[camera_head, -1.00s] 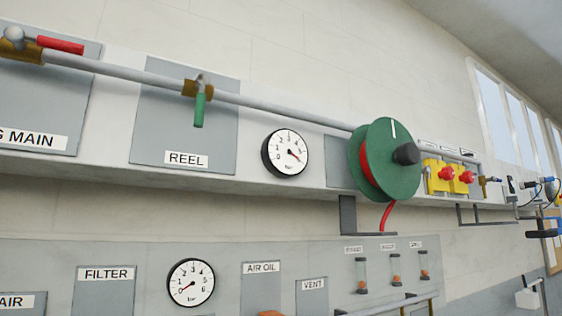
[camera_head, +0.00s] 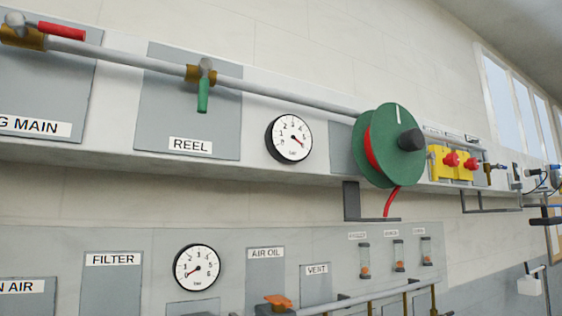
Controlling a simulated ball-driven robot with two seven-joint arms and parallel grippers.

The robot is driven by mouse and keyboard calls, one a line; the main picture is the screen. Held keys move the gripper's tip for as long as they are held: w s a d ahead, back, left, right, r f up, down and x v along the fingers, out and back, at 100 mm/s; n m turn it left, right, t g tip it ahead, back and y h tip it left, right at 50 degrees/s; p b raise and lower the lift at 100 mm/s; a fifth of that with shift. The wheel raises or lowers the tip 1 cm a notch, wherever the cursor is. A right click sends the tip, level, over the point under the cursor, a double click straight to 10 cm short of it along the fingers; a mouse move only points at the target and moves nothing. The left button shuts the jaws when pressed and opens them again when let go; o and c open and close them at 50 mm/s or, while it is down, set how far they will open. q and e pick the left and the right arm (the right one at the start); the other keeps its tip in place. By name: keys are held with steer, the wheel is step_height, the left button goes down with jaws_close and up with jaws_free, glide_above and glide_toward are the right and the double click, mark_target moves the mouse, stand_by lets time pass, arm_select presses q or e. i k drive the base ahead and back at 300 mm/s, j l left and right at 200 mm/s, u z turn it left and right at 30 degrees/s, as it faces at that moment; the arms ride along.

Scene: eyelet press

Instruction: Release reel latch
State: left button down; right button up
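The hose reel (camera_head: 400,145) is a green disc with a black hub knob (camera_head: 411,140) and a white mark near its top rim. A red hose (camera_head: 391,202) hangs from under it. I cannot make out a separate latch on the reel. To the left, a valve with a green handle (camera_head: 203,95) sits on the grey pipe above the REEL label (camera_head: 190,146), its handle pointing down. Neither of my grippers shows in this view.
A gauge (camera_head: 289,138) is between the valve and the reel. Yellow boxes with red knobs (camera_head: 452,161) are right of the reel. A red-handled valve (camera_head: 62,31) is at the upper left. A lower panel has a second gauge (camera_head: 197,268), a FILTER label and an orange knob (camera_head: 278,301).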

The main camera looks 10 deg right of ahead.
mark_target(432, 156)
steer(key=z, duration=1.35)
steer(key=i+l, duration=0.2)
steer(key=l, duration=0.2)
steer(key=i+l, duration=0.15)
steer(key=l, duration=0.3)
steer(key=i+l, duration=0.2)
steer(key=l, duration=0.2)
steer(key=i+l+z, duration=0.1)
steer(key=l, duration=0.35)
steer(key=i, duration=0.1)
